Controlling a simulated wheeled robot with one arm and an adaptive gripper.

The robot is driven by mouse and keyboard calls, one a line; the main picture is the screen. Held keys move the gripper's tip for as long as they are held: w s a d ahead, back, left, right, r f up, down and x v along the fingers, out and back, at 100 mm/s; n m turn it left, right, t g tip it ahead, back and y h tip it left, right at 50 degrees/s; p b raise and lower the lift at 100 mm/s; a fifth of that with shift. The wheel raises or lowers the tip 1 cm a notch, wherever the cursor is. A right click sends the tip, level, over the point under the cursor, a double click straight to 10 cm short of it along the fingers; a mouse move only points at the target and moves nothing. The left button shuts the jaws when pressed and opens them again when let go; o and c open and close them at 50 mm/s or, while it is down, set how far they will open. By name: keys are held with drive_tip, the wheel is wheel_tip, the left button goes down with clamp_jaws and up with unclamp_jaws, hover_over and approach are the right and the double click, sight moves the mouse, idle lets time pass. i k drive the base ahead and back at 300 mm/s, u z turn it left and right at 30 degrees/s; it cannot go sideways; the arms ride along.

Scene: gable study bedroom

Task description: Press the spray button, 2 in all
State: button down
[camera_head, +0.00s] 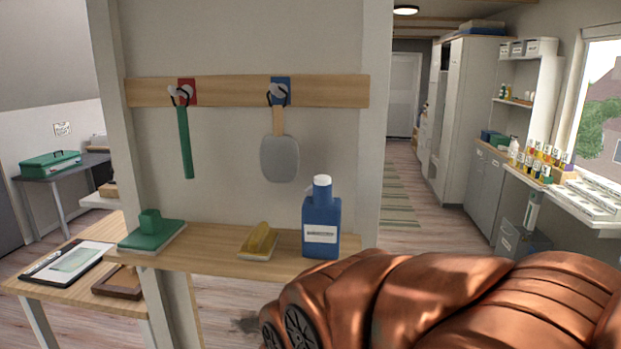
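A blue bottle (322,216) with a white cap (322,187) and a white label stands upright on a narrow wooden shelf (212,258). I cannot make out a spray button for certain in this view. My copper-coloured arm fills the lower right, in front of the shelf's right end and close below the bottle in the picture. My gripper does not show.
On the shelf are a green block tool (150,233) and a yellow sponge-like piece (260,240). A green-handled tool (185,142) and a grey paddle (280,158) hang from hooks above. A desk (55,285) stands lower left; a corridor opens right.

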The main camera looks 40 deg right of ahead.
sight(320, 180)
drive_tip(key=u, duration=2)
drive_tip(key=k, duration=1.45)
drive_tip(key=z, duration=0.7)
